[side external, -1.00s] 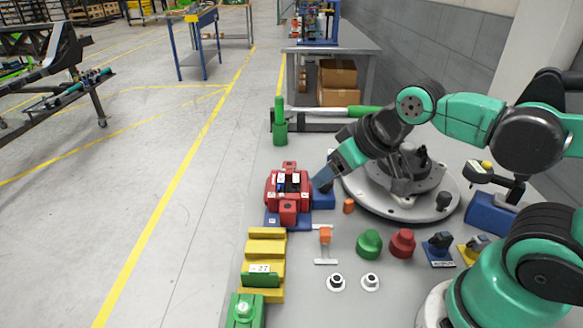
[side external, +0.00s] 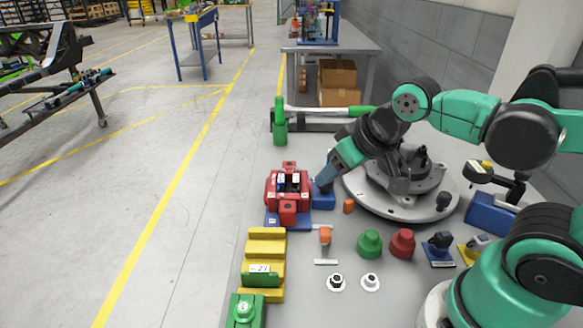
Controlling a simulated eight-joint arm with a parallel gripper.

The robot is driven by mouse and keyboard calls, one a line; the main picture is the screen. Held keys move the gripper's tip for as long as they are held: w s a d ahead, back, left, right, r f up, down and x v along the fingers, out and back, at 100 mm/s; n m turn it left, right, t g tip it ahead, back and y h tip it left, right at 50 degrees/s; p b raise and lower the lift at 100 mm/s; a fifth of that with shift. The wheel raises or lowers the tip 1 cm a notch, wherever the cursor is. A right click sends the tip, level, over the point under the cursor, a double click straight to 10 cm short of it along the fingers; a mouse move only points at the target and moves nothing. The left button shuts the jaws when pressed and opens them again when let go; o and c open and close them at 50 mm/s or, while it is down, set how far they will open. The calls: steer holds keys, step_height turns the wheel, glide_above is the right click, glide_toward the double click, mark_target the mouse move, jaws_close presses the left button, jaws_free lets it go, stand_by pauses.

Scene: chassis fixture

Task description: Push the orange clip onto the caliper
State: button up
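The red caliper (side external: 288,206) sits on a blue base at the left edge of the bench, with pale and dark parts in its middle. Two small orange pieces show: one (side external: 325,236) on the bench below right of the caliper, and one (side external: 348,206) just right of the blue block. I cannot tell which is the orange clip. My gripper (side external: 322,187) points down and left, just right of the caliper and over or at the blue block (side external: 325,201). Its fingertips are small and dark, so their opening and any held thing cannot be made out.
A yellow stepped block (side external: 265,246) and a green block (side external: 245,311) stand in front of the caliper. Green (side external: 369,243) and red (side external: 402,243) knobs and two white-rimmed rings (side external: 336,283) lie to the right.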

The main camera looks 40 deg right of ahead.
mark_target(326, 231)
steer(key=f+m+g, duration=0.1)
steer(key=m+g, duration=0.1)
steer(key=f+m+g, duration=0.1)
steer(key=m+g, duration=0.1)
steer(key=m, duration=0.1)
steer(key=f+m+g, duration=0.1)
steer(key=m+g, duration=0.1)
steer(key=m, duration=0.1)
steer(key=shift+a+f+g, duration=0.4)
steer(key=shift+f, duration=3.95)
jaws_close()
steer(key=shift+r, duration=0.1)
steer(key=shift+r, duration=0.9)
